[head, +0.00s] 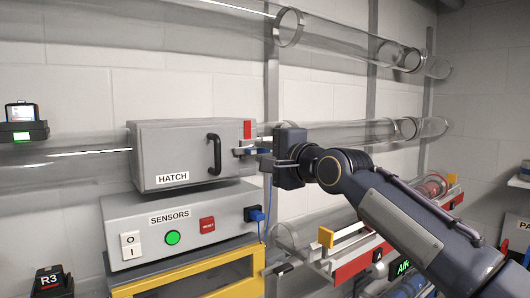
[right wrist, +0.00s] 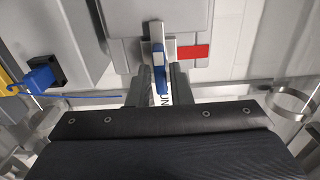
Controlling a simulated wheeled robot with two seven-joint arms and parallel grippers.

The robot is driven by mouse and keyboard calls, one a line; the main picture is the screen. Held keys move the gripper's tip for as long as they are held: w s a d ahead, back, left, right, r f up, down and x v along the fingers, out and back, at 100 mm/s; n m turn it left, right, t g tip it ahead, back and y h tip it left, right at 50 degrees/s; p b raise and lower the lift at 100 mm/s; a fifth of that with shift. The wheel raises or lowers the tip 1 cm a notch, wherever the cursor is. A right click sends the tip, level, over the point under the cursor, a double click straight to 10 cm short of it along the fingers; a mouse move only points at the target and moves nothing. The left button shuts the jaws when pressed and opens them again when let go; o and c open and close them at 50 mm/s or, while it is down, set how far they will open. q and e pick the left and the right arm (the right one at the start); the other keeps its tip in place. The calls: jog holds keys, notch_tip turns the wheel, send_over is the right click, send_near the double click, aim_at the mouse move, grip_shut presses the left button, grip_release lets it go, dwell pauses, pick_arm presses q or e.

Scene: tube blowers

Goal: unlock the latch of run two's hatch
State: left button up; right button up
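The grey hatch box (head: 175,160), labelled HATCH, has a black handle (head: 214,153) on its front and looks closed. Its blue latch (head: 240,152) sits on the right side, below a red plate (head: 247,129). In the right wrist view the blue latch lever (right wrist: 159,68) stands on a grey mount, with the red plate (right wrist: 193,52) beside it. My right gripper (head: 264,150) is at the latch, coming from the right. My left gripper is not in view.
The hatch box stands on a grey SENSORS box (head: 140,235) with a green button and a red button. A blue plug (head: 256,214) with a cable sticks out at its right. Clear tubes (head: 340,132) run along the wall behind my right arm. A red-and-white rail unit lies below.

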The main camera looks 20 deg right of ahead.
grip_shut()
jog(key=shift+n, duration=0.4)
jog(key=n, duration=0.3)
jog(key=shift+n+b, duration=0.35)
jog(key=shift+n, duration=0.05)
jog(key=n, duration=0.3)
jog(key=shift+n+b, duration=0.3)
jog(key=n+b, duration=0.1)
jog(key=n, duration=0.4)
jog(key=shift+f, duration=0.1)
jog(key=n, duration=0.4)
jog(key=shift+n, duration=0.3)
